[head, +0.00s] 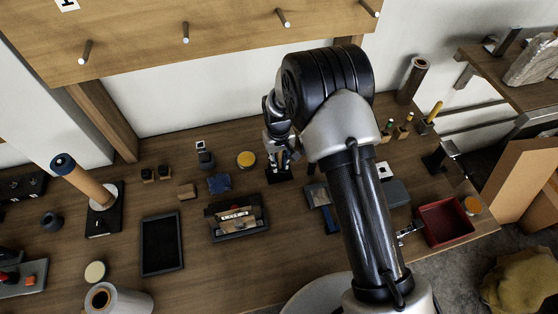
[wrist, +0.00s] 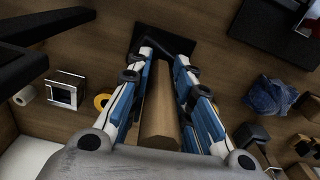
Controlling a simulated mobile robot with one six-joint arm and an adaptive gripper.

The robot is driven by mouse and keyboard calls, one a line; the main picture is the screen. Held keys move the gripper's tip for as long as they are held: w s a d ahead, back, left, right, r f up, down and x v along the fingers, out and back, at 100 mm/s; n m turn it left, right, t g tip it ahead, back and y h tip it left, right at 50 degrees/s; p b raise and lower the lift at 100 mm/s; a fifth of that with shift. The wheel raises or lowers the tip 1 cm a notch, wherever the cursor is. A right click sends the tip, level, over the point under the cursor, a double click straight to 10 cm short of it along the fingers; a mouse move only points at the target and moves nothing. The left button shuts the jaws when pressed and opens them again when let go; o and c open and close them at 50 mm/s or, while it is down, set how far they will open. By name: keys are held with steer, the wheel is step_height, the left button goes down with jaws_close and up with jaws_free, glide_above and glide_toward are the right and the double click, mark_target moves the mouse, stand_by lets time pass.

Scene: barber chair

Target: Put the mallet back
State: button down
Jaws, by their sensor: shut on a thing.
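My gripper (head: 283,158) is over the middle of the workbench, pointing down, with my arm reaching across from the front right. In the wrist view my gripper (wrist: 165,60) has its two blue-and-white fingers on either side of a long light-wood piece, which looks like the mallet (wrist: 160,105), and is shut on it. The rest of the mallet is hidden by the gripper and the view's edge. A flat black base (head: 278,174) lies under the fingertips; it also shows in the wrist view (wrist: 160,38). I cannot tell whether the mallet touches it.
A wooden board with several pegs (head: 185,33) is above the bench at the back. A red tray (head: 446,222) stands at the right edge.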

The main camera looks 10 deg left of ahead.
steer(key=shift+f, duration=0.15)
steer(key=c, duration=1.4)
jaws_free()
step_height(320, 180, up, 12)
steer(key=shift+r+p, duration=0.15)
steer(key=shift+p, duration=0.9)
steer(key=shift+s, duration=0.1)
